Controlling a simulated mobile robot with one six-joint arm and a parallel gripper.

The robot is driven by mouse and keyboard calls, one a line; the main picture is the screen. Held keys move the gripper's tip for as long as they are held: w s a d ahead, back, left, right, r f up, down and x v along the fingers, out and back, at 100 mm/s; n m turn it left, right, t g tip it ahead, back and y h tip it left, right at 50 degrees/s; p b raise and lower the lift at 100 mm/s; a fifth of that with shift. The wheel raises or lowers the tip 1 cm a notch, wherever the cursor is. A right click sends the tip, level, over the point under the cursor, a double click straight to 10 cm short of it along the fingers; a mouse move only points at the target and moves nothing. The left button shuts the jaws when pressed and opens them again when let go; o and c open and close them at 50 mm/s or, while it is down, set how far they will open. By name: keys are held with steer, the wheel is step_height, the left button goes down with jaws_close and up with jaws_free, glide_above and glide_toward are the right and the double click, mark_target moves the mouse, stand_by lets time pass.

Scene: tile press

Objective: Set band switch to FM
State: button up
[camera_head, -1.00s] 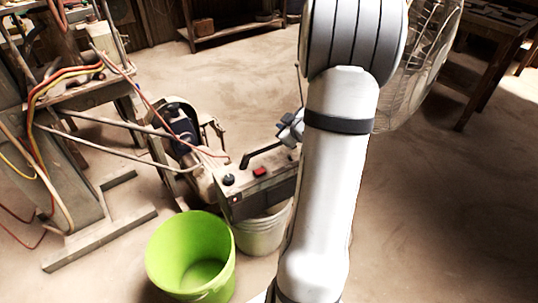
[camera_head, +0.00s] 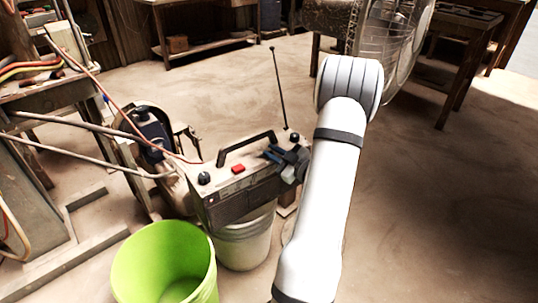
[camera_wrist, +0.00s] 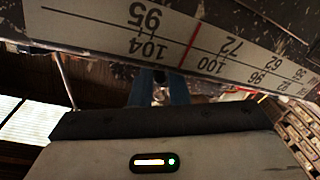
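A dark portable radio (camera_head: 238,196) with a black carry handle stands in front of my arm. Its top has a red button (camera_head: 238,169) and black knobs (camera_head: 204,178). A band switch cannot be made out for certain. My gripper (camera_head: 270,153) is at the right part of the radio's top, its blue fingers pointing left. In the wrist view the fingers (camera_wrist: 158,92) are apart, with a small shiny part between them that I cannot identify. The radio's pale dial scale (camera_wrist: 190,42) appears upside down above them, with a red needle. Contact is not clear.
The radio rests over a whitish bucket (camera_head: 243,247). A green bucket (camera_head: 150,240) stands at the front left. An antenna (camera_head: 279,88) rises behind the radio. A machine with hoses is at left, and a large fan (camera_head: 408,40) stands behind my arm.

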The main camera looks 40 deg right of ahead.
steer(key=shift+w+a, duration=0.15)
steer(key=shift+w, duration=0.6)
jaws_close()
steer(key=shift+a, duration=0.1)
